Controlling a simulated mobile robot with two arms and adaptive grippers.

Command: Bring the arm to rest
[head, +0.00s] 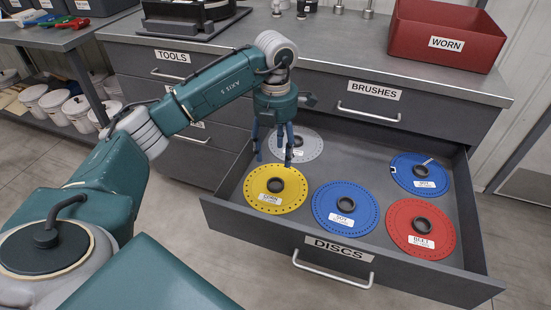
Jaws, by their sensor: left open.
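My left arm reaches in from the left, and its gripper (273,157) points down over the open drawer (330,244) labelled DISCS. The fingers are spread apart with nothing seen between them. They are above or just behind the yellow disc (262,200) and in front of the grey disc (312,147), which they partly cover. I cannot tell whether the fingertips touch either disc. My right gripper does not show.
The drawer also holds two blue discs (345,224) (408,181) and a red disc (402,233). A red bin (448,66) labelled WORN stands on the counter (340,57). Closed drawers are labelled TOOLS and BRUSHES. A side bench with tools stands at the left.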

